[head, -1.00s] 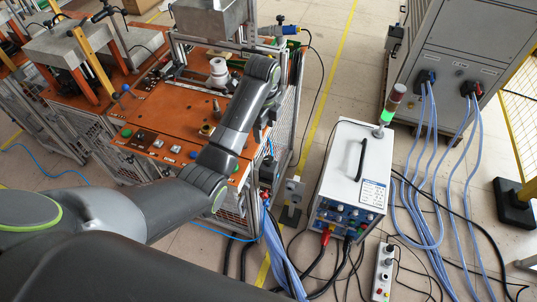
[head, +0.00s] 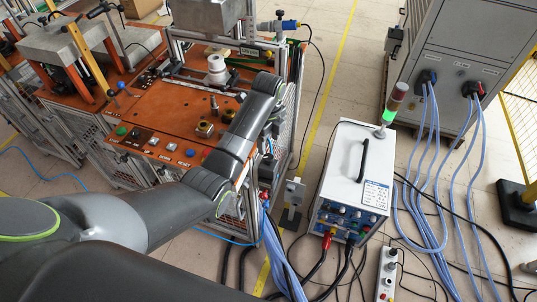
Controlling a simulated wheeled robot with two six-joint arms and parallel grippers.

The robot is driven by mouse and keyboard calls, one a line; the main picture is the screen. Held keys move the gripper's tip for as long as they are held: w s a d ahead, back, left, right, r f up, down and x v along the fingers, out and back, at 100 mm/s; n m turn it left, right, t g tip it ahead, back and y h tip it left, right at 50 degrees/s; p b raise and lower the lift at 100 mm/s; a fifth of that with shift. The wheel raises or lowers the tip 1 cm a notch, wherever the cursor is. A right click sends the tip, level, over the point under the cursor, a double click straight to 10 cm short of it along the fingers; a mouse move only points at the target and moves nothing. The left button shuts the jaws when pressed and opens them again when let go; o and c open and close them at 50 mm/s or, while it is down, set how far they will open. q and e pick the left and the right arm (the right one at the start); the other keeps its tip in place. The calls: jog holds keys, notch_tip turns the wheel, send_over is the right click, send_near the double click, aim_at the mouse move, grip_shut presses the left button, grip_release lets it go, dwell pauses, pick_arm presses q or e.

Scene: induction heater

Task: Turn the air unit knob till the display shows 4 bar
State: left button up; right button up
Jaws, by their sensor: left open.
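My left arm reaches from the lower left to the right side of the orange-topped workstation (head: 165,112). Its wrist bends down over the station's right edge. My left gripper (head: 270,143) is mostly hidden behind the wrist, low beside the station's side frame, and only a small dark part shows. It is open. The air unit, its knob and its display cannot be made out; the arm covers part of that side of the station. I cannot tell whether the gripper touches anything there. My right gripper is not in view.
A white heater box (head: 349,180) with a handle and a signal lamp (head: 395,98) stands on the floor to the right. Cables and pale blue hoses (head: 278,255) run between it and the station. A grey cabinet (head: 455,60) stands behind. A power strip (head: 386,275) lies in front.

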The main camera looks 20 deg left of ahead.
aim_at(268, 157)
pick_arm(q)
notch_tip(268, 157, down, 7)
jog(key=shift+r, duration=0.1)
jog(key=shift+c, duration=0.3)
jog(key=c, duration=0.9)
jog(key=shift+p, duration=0.3)
